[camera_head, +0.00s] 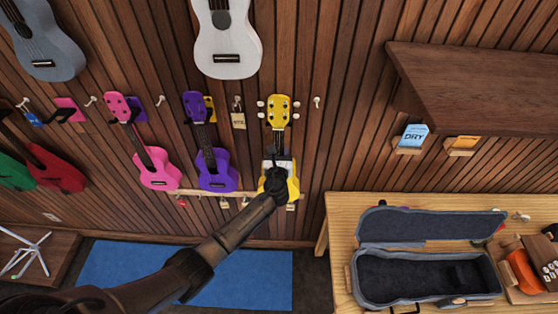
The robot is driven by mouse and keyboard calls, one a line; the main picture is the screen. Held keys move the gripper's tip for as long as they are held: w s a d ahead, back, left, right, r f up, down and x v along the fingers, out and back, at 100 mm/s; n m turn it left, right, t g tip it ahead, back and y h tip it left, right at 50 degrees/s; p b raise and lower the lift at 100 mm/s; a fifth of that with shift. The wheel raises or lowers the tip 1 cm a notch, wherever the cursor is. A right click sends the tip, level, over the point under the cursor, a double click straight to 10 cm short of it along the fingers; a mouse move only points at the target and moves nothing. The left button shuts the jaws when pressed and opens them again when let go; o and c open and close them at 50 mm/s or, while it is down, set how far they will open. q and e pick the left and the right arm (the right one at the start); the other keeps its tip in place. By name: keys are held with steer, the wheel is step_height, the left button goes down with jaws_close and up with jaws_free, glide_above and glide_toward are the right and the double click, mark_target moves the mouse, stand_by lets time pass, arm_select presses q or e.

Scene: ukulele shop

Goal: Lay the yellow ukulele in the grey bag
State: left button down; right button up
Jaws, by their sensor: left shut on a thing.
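The yellow ukulele (279,112) is upright against the wooden slat wall, head up, at the right end of a row of small ukuleles. My left arm reaches up from the lower left, and my left gripper (278,168) is shut on the yellow ukulele around its body. The wrist and gripper hide much of the body, and the fingertips are hard to make out. The grey bag (357,287) lies open on the wooden table at the lower right, its lid (430,226) tipped back toward the wall. Its dark inside looks empty. My right gripper is not in view.
A purple ukulele (216,170) and a pink ukulele (157,170) hang left of the yellow one. A white ukulele (227,45) hangs above. A brown shelf (480,80) juts out above the table (337,215). An orange item (523,270) lies right of the bag.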

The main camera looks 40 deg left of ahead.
arm_select(q)
steer(key=p+v, duration=0.3)
steer(key=v, duration=0.2)
steer(key=shift+s+d, duration=0.25)
stand_by(0.6)
stand_by(0.3)
stand_by(0.8)
stand_by(0.4)
